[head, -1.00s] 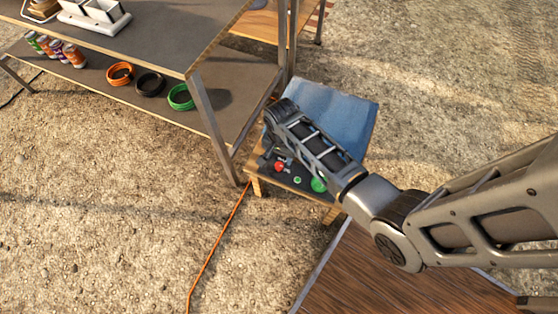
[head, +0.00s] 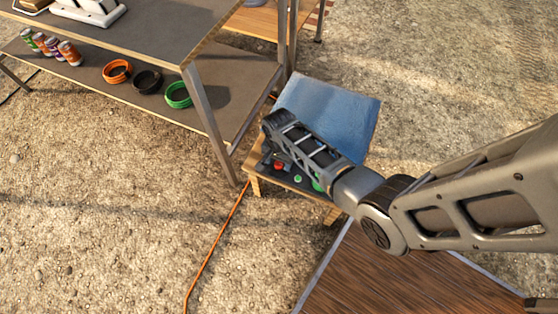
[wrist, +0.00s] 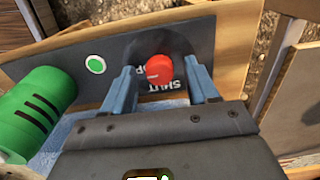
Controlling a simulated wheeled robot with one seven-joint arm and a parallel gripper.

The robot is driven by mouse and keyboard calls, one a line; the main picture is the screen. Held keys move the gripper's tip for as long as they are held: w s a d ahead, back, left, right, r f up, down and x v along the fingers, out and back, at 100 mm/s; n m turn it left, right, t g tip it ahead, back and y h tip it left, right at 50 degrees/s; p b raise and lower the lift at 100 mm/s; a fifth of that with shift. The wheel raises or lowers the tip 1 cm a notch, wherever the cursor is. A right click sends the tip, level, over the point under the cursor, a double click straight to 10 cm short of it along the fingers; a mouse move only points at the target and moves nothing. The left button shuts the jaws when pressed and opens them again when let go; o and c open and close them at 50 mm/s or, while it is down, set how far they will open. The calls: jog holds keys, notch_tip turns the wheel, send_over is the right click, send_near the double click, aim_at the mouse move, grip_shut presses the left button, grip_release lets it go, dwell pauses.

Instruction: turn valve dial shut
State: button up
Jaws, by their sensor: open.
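The red valve dial (wrist: 159,68) is on a dark panel (wrist: 222,50) with white lettering beside it, of which "SHUT" and part of another word show. My gripper (wrist: 160,74) is open, with one blue-grey finger on each side of the dial. I cannot tell whether the fingers touch it. In the head view the red dial (head: 279,166) shows small beside my arm on the low wooden stand (head: 254,187), and my arm hides much of the panel and the fingers.
A green striped cylinder (wrist: 35,110) and a white-ringed green button (wrist: 95,64) are left of the dial. A blue cloth or sheet (head: 335,110) covers the stand's rear. A shelf unit (head: 225,110) stands close left. An orange cable (head: 215,250) runs along the ground.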

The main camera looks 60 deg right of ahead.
jog(key=c, duration=1)
jog(key=shift+c, duration=0.2)
jog(key=shift+n, duration=0.3)
jog(key=n+p, duration=0.1)
jog(key=n, duration=0.2)
jog(key=shift+r+n+p, duration=0.1)
jog(key=shift+n+p, duration=0.2)
jog(key=shift+p, duration=0.1)
jog(key=n+p, duration=0.1)
jog(key=n, duration=0.3)
jog(key=shift+n, duration=0.3)
jog(key=n, duration=0.4)
jog(key=shift+n+p, duration=0.3)
jog(key=shift+p, duration=0.1)
jog(key=n, duration=0.4)
jog(key=shift+n, duration=0.4)
